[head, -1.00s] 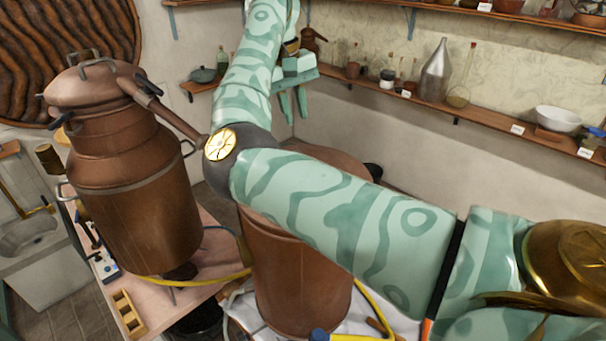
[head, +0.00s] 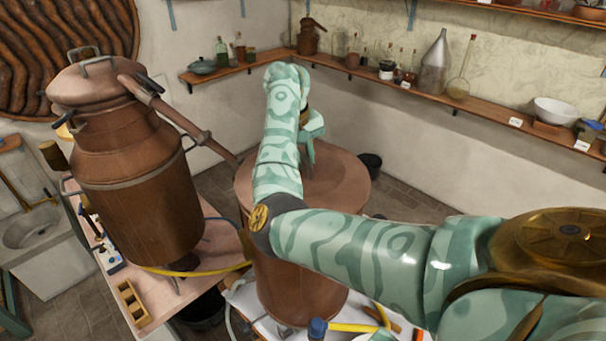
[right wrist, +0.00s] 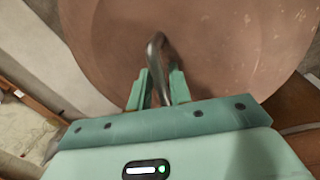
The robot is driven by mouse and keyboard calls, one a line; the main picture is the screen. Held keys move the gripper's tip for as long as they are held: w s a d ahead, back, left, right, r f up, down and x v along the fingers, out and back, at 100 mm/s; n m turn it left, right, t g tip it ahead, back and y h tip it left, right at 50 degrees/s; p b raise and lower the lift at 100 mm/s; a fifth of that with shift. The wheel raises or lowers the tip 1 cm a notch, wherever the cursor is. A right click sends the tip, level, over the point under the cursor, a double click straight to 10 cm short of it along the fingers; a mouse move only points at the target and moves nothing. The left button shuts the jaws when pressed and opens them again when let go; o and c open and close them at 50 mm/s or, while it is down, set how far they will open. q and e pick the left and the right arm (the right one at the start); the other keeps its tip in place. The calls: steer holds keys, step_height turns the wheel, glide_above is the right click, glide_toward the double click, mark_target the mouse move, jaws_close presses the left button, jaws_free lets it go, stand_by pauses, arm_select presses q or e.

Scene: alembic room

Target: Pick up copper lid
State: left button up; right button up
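The copper lid (head: 345,184) is a wide round disc on top of the copper drum (head: 292,285) in the middle of the head view. My right arm hides part of it. In the right wrist view the lid (right wrist: 235,45) fills much of the upper picture, with a bent metal handle (right wrist: 154,52) rising from it. My right gripper (right wrist: 159,76) has its two fingers apart, one on each side of the handle; gaps seem to show beside it. In the head view the right gripper (head: 309,153) is low over the lid. My left gripper is not in view.
A tall copper still (head: 140,195) stands on a bench at left, its pipe (head: 185,125) slanting toward the drum. A wall shelf (head: 420,92) with bottles, a flask and a bowl runs behind. A yellow hose (head: 200,272) lies near the drum. A dark bucket (head: 369,166) stands behind it.

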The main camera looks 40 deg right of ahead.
steer(key=shift+a, duration=0.15)
jaws_close()
steer(key=shift+r, duration=0.1)
stand_by(1.1)
